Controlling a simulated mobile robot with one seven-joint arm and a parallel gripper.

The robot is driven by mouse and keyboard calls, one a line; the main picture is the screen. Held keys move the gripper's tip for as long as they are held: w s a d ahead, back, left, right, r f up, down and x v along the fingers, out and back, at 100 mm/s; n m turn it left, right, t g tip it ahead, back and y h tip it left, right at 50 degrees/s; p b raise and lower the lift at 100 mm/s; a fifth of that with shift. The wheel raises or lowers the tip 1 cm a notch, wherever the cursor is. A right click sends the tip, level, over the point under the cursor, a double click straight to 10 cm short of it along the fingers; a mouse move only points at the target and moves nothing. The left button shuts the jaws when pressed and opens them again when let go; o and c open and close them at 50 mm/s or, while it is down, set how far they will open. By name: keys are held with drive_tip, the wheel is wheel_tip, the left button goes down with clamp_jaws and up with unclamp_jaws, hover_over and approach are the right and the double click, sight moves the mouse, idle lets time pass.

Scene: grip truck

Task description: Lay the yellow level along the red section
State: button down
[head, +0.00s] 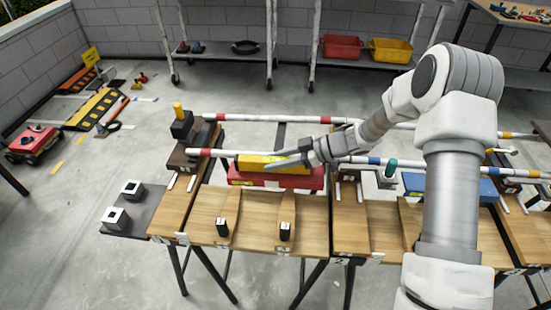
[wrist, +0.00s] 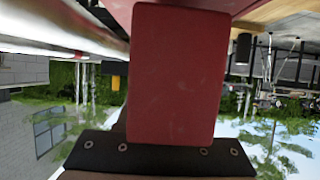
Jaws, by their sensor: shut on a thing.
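The yellow level (head: 250,161) is a long yellow bar over the red case (head: 245,180) on the workbench. In the head view I cannot tell whether it touches the case. My gripper (head: 284,163) is across the level's right part, shut on it, and hides some of it. A pole with red and white sections (head: 217,153) runs close behind the level. What that block belongs to is unclear.
A second striped pole (head: 255,118) lies farther back. A blue case (head: 462,188) is at the right, beyond my arm. Two small black-and-white blocks (head: 115,218) stand on a side shelf at the left. The wooden bench front (head: 255,210) has bare patches.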

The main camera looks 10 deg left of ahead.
drive_tip(key=shift+f, duration=0.3)
drive_tip(key=shift+c, duration=2.3)
unclamp_jaws()
drive_tip(key=p+v, duration=0.2)
drive_tip(key=v, duration=1)
drive_tip(key=shift+p, duration=0.35)
